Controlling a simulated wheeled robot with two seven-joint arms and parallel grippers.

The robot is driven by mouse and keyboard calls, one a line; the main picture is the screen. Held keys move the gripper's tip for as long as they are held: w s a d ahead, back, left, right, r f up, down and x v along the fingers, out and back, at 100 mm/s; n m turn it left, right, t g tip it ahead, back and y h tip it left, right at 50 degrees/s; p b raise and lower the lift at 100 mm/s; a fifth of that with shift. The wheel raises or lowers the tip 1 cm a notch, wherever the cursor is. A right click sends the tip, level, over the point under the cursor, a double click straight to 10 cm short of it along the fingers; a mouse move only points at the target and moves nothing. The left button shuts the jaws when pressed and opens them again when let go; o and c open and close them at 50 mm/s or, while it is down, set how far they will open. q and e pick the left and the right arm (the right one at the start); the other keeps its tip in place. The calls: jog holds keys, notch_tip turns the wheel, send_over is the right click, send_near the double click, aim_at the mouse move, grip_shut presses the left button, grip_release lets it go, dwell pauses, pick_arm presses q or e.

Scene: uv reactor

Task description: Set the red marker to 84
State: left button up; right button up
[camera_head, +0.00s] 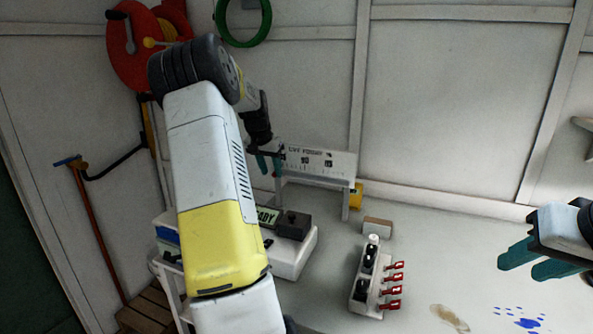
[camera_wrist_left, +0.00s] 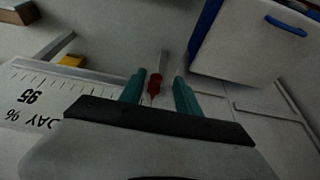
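The red marker (camera_wrist_left: 154,86) shows in the left wrist view between the two teal fingers of my left gripper (camera_wrist_left: 160,88). There is a visible gap on its right side; whether the left finger touches it I cannot tell. A white scale board (camera_wrist_left: 45,95) with ticks and upside-down print lies to the left of the fingers. In the head view the scale board (camera_head: 328,162) stands on legs, and my left gripper (camera_head: 268,163) is at its left end. The marker is hidden there. My right gripper (camera_head: 535,262) is open and empty at the right.
A white block with several red-tagged switches (camera_head: 367,280) stands on the table. A small cardboard-coloured box (camera_head: 377,227) is behind it. A white case with a blue handle (camera_wrist_left: 285,25) shows in the wrist view.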

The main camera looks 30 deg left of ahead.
pick_arm(q)
jog(key=v, duration=0.7)
jog(key=shift+r, duration=0.25)
